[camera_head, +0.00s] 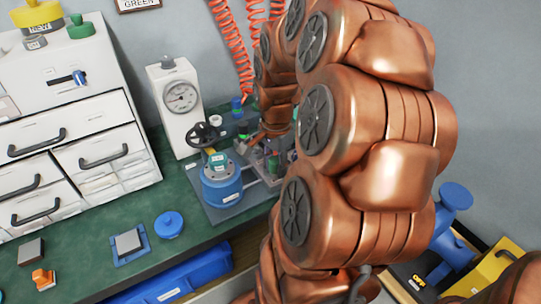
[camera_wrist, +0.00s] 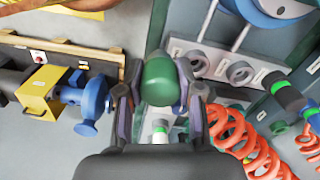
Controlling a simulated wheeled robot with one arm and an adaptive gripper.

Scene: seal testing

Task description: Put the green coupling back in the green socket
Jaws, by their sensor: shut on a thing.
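In the wrist view my gripper (camera_wrist: 162,98) is shut on a dark green rounded piece, which I take to be the green coupling (camera_wrist: 160,78). The fingers press it from both sides. A small white and green part (camera_wrist: 160,128) shows between the fingers below it; I cannot tell if it belongs to the coupling. Grey ring-shaped sockets (camera_wrist: 241,72) sit to the right of the gripper, apart from it. I cannot tell which one is the green socket. In the head view my copper arm covers most of the gripper and the coupling.
Orange coiled hoses (camera_wrist: 232,130) hang close by the right finger. A blue valve rig with a black handwheel (camera_head: 204,134) and a white gauge box (camera_head: 181,98) stand on the green bench (camera_head: 75,262). A yellow box (camera_wrist: 40,92) and blue flanged part (camera_wrist: 92,104) lie left.

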